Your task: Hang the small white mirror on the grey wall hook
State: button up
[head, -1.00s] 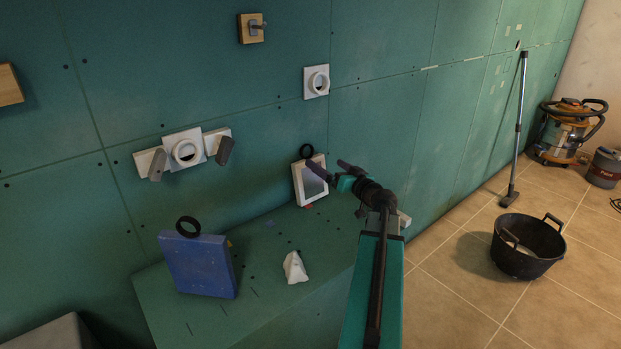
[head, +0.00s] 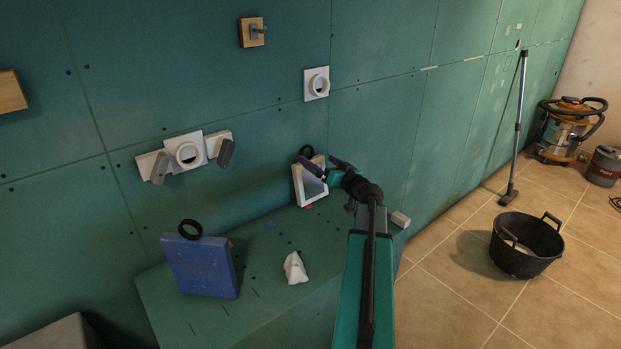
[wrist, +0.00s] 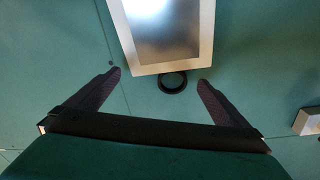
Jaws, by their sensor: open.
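The small white mirror (head: 310,190) stands on the green ledge, leaning against the wall, with a black ring (head: 306,151) at its top. In the wrist view the mirror (wrist: 165,60) and its ring (wrist: 172,82) lie ahead of my fingertips. My gripper (head: 325,166) is close in front of the mirror's upper part. It is open, and the wrist view shows its fingers (wrist: 160,82) spread on either side of the ring, apart from it. The grey hook (head: 257,31) sticks out from a wooden block high on the wall, above and left of the mirror.
A blue panel (head: 201,264) with a black ring stands at the left of the ledge (head: 262,310). A crumpled white piece (head: 295,268) lies between. White wall fittings (head: 186,153) and a white pipe plate (head: 316,84) project from the wall. A small white block (head: 400,219) sits at the ledge's right end.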

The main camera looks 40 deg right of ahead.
jog(key=shift+w+d, duration=0.15)
jog(key=shift+w, duration=0.8)
jog(key=shift+c, duration=0.4)
jog(key=c, duration=1.6)
